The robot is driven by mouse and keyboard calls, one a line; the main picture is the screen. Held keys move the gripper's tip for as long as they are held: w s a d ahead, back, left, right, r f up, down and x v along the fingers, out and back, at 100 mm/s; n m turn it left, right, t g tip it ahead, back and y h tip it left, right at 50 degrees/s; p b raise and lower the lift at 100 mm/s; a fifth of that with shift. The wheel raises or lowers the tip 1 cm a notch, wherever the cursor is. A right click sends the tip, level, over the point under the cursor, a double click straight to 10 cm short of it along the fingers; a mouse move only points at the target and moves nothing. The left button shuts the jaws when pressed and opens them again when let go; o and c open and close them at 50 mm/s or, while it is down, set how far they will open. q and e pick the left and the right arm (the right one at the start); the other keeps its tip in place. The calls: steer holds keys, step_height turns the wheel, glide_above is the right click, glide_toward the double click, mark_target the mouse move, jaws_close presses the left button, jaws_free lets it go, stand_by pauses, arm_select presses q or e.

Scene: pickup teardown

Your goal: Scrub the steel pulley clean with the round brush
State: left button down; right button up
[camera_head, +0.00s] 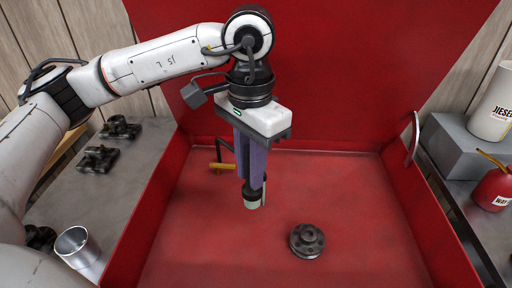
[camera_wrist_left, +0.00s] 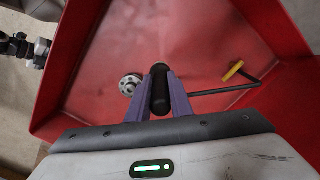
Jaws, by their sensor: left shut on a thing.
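The steel pulley (camera_head: 307,240), a dark round part with holes in its face, lies flat on the red tray floor. It also shows in the left wrist view (camera_wrist_left: 130,84), left of the fingers. My left gripper (camera_head: 252,188) points down over the red tray, left of and apart from the pulley. It is shut on the round brush (camera_head: 252,203), which has a dark body and a pale lower end. In the left wrist view the dark brush handle (camera_wrist_left: 160,92) stands between the purple fingers. My right gripper is not in view.
The red tray (camera_head: 165,215) has raised walls and a tall red back. A yellow-handled crank tool (camera_head: 222,166) lies behind my gripper. Dark metal parts (camera_head: 98,158) and a metal cup (camera_head: 76,246) stand on the left bench. A white can (camera_head: 495,108) and red oil can (camera_head: 493,188) stand right.

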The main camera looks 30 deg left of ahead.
mark_target(254, 194)
arm_select(q)
steer(key=r, duration=0.1)
steer(key=w+r+m, duration=0.1)
steer(key=r, duration=0.1)
steer(key=shift+w+r+m, duration=0.25)
steer(key=shift+r+m, duration=0.05)
steer(key=shift+m, duration=0.1)
steer(key=shift+f+b, duration=0.5)
steer(key=shift+b, duration=0.05)
step_height(254, 194, down, 11)
steer(key=b, duration=0.7)
steer(key=shift+f+b, duration=0.1)
steer(key=shift+b, duration=0.2)
steer(key=shift+f+b, duration=0.85)
steer(key=shift+f, duration=0.35)
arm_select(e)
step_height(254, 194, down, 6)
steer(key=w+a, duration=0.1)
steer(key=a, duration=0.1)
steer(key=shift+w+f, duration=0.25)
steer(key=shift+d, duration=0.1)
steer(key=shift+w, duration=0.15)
